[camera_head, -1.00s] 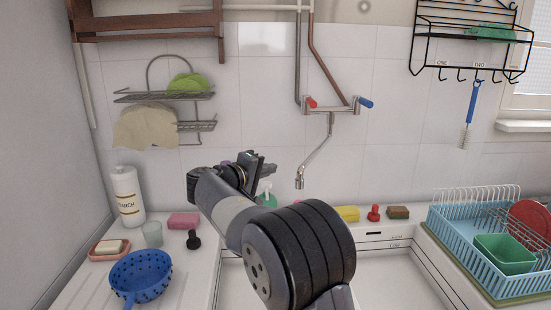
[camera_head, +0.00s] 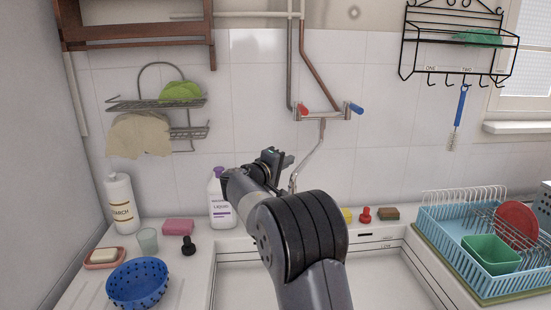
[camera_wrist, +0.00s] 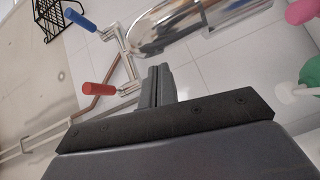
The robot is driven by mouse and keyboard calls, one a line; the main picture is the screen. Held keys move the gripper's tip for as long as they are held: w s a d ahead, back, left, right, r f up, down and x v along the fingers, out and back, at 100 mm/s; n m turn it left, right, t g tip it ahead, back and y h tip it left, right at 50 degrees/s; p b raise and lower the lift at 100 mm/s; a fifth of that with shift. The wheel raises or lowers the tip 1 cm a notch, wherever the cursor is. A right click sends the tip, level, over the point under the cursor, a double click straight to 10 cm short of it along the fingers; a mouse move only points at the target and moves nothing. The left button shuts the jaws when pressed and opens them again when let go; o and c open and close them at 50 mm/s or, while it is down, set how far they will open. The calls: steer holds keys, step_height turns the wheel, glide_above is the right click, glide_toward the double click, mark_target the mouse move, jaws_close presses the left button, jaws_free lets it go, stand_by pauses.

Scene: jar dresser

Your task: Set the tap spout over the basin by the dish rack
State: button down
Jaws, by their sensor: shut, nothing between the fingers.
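The tap (camera_head: 324,113) is on the tiled wall, with a red handle and a blue handle. Its chrome spout (camera_head: 307,162) slants down and to the left; its lower end is partly hidden behind my gripper. My gripper (camera_head: 280,159) is shut and empty, just left of the spout in the picture; contact cannot be told. In the wrist view the spout (camera_wrist: 190,22) is large and close, beyond the shut fingers (camera_wrist: 156,85). The white basin (camera_head: 375,285) shows beside my arm, left of the blue dish rack (camera_head: 470,250); my arm hides its middle.
A white bottle (camera_head: 221,205) with a purple cap stands left of my gripper. A yellow sponge (camera_head: 346,215), a red stopper (camera_head: 365,215) and a brown-green sponge (camera_head: 388,214) line the back ledge. A blue colander (camera_head: 138,283) is on the left counter.

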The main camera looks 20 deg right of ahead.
steer(key=shift+s+d+f, duration=0.2)
steer(key=shift+s+d, duration=0.2)
steer(key=shift+d, duration=0.15)
